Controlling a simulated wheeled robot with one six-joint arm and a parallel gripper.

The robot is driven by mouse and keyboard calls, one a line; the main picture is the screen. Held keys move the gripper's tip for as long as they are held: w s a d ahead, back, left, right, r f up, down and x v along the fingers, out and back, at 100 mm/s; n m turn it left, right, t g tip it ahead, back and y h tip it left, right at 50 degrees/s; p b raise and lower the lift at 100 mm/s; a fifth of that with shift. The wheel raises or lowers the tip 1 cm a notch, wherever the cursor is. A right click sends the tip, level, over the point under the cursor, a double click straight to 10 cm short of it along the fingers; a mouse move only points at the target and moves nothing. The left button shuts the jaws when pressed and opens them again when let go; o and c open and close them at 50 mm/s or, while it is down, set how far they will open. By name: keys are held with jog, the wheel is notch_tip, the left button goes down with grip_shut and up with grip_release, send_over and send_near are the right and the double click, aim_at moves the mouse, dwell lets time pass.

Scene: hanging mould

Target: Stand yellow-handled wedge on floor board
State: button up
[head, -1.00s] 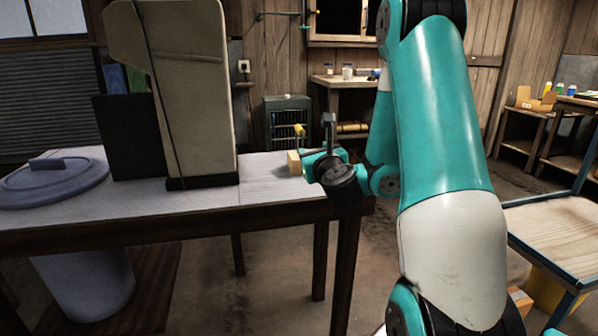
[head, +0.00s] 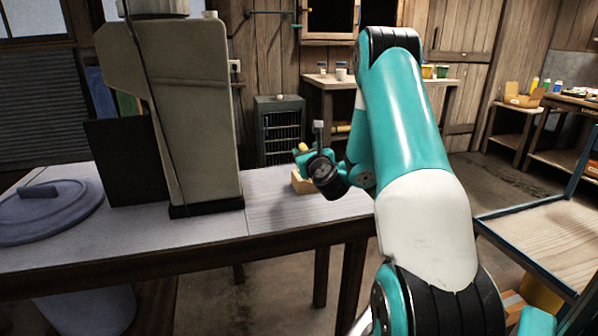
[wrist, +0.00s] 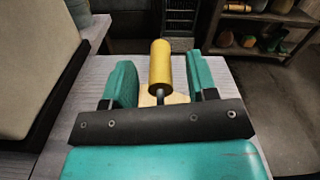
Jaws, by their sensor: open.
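The wedge is a pale wooden block (head: 300,184) with a yellow handle, standing on the right part of the workbench. In the wrist view its yellow handle (wrist: 160,66) sticks up between the two teal fingers of my gripper (wrist: 158,80), with a visible gap on each side. The pale block (wrist: 168,98) shows just below it, partly hidden by the dark gripper bar. My gripper is open around the handle and not closed on it. In the head view the gripper hides part of the wedge. A reddish-brown board (head: 154,305) lies on the floor under the bench.
The workbench (head: 275,212) also carries a tall beige mould (head: 190,110), a dark panel (head: 122,160) and a blue-grey lid (head: 45,208). A bin (head: 105,312) stands under the bench. A blue-framed cart (head: 545,215) is at the right.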

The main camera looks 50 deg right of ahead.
jog(key=shift+w+d, duration=0.25)
jog(key=shift+d, duration=0.2)
jog(key=shift+a, duration=0.15)
jog(key=shift+c, duration=0.5)
jog(key=shift+w+a, duration=0.1)
jog(key=shift+w, duration=0.05)
grip_shut()
jog(key=shift+r, duration=0.1)
notch_tip(320, 180, up, 20)
jog(key=p, duration=1.6)
